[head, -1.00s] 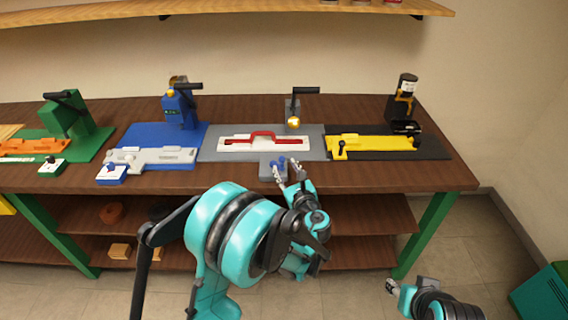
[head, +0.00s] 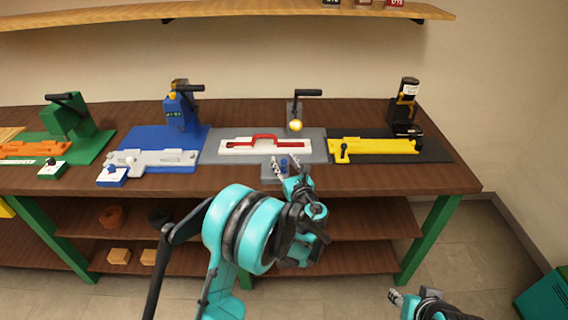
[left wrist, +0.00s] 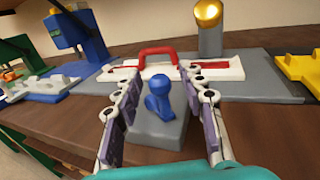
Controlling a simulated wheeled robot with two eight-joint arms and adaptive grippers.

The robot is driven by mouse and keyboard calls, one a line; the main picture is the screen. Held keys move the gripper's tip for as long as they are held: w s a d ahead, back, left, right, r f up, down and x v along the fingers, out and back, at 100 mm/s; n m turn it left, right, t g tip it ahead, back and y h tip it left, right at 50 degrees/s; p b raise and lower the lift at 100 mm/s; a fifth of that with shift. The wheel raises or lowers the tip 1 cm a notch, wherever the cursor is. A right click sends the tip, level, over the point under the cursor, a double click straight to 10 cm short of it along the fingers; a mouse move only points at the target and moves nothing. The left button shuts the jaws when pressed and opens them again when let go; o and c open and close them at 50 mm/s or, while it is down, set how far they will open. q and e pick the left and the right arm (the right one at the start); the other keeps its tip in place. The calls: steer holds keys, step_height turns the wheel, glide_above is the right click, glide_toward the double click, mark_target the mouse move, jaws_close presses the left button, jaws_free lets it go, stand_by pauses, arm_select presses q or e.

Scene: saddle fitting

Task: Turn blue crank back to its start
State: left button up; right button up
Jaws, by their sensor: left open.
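The blue crank (head: 284,162) stands on a small grey block (left wrist: 159,126) at the front of the grey station. In the left wrist view the blue crank (left wrist: 158,97) has a round knob on top and a lower blue part, and it shows between my fingers. My left gripper (head: 287,167) is open around the crank, one finger on each side, with a visible gap to both in the wrist view. My right gripper (head: 394,296) is low at the bottom right, away from the bench; its jaw opening is unclear.
Behind the crank lies a white plate (head: 228,146) with a red handle (head: 264,137). A grey post with a black lever (head: 309,93) and yellow ball (head: 295,125) stands behind. Blue (head: 182,110) and yellow (head: 372,146) stations flank the grey one.

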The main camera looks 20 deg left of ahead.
arm_select(q)
jaws_close()
steer(key=shift+s+a, duration=0.1)
